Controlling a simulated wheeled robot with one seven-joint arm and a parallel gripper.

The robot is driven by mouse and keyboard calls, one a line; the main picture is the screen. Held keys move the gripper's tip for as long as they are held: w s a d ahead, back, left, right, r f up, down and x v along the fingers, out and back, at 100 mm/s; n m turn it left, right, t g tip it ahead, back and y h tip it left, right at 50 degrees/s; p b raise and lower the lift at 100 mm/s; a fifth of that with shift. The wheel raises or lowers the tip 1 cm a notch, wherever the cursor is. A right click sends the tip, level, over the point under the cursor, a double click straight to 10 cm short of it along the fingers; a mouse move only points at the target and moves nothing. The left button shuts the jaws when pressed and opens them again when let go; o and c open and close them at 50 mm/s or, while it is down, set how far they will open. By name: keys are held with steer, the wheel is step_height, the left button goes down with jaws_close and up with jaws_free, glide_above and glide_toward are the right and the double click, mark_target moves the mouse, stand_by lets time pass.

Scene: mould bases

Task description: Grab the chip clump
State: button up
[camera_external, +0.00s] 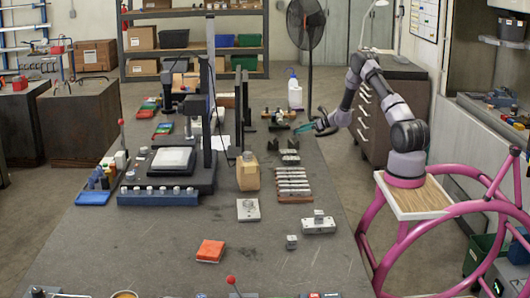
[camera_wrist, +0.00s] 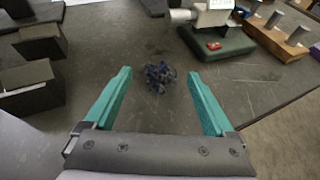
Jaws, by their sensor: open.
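The chip clump is a small, dark blue, tangled bunch (camera_wrist: 159,76) lying on the grey workbench. In the wrist view it sits beyond and between my two teal fingertips. My gripper (camera_wrist: 157,80) is open, with nothing between its fingers. In the external view my gripper (camera_external: 303,128) reaches in from the right over the bench's far right part. I cannot make out the clump in the external view.
Dark V-shaped blocks (camera_wrist: 36,85) stand left of my gripper in the wrist view. A green-based device (camera_wrist: 213,42) and a wooden rack with metal pins (camera_wrist: 277,36) stand at the upper right. Bare bench (camera_wrist: 245,85) lies right of the clump.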

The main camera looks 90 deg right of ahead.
steer(key=x, duration=0.3)
steer(key=shift+w+d+f, duration=0.15)
steer(key=shift+f, duration=0.1)
steer(key=c, duration=1.4)
steer(key=shift+r, duration=0.15)
